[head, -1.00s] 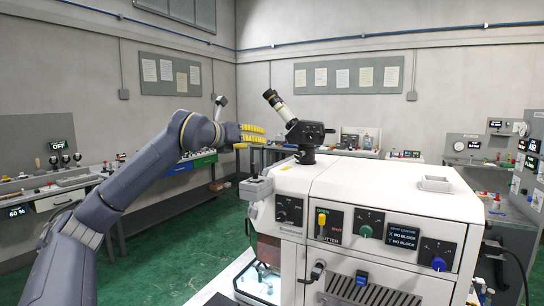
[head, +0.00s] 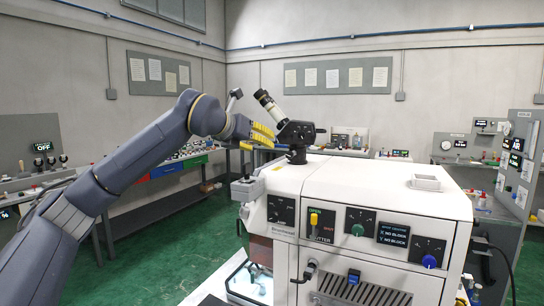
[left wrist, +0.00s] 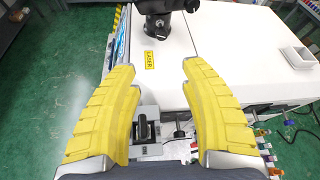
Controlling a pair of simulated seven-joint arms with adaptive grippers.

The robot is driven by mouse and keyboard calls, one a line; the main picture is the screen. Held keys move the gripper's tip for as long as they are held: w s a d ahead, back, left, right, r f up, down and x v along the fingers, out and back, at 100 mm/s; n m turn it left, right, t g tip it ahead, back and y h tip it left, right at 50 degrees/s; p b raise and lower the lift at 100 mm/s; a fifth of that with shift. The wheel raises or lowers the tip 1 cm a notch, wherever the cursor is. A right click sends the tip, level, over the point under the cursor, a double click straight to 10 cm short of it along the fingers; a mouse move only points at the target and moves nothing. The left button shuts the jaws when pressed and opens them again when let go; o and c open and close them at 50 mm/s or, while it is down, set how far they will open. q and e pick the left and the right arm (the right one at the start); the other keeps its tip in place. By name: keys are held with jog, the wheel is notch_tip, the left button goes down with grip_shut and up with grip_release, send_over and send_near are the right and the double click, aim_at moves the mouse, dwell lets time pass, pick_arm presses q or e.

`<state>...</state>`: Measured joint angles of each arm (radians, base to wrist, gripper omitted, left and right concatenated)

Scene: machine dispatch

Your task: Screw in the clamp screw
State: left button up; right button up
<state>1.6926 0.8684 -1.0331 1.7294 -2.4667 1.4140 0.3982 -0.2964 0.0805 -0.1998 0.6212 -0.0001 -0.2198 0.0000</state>
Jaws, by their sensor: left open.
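The white machine (head: 385,195) stands right of centre in the head view. A grey block (head: 243,190) sits on its left edge. In the left wrist view the grey block (left wrist: 147,112) carries a black lever-like part (left wrist: 142,126), and a small dark knob (left wrist: 179,133) shows beside it. I cannot tell which of these is the clamp screw. My left gripper (head: 268,135) has yellow fingers and is open and empty, above the machine's left edge. In the left wrist view its fingers (left wrist: 165,105) stand wide on either side of the block, apart from it. My right gripper is not in view.
A microscope-like eyepiece tube (head: 268,108) on a black mount (head: 298,135) rises from the machine top close to my left gripper. A small white open box (head: 426,182) sits on the top right. Benches (head: 165,170) line the back wall. Green floor is clear at left.

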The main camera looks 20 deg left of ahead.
aim_at(289, 155)
pick_arm(q)
jog(key=x, duration=1.7)
jog(key=shift+d, duration=0.25)
jog(key=shift+c, duration=0.6)
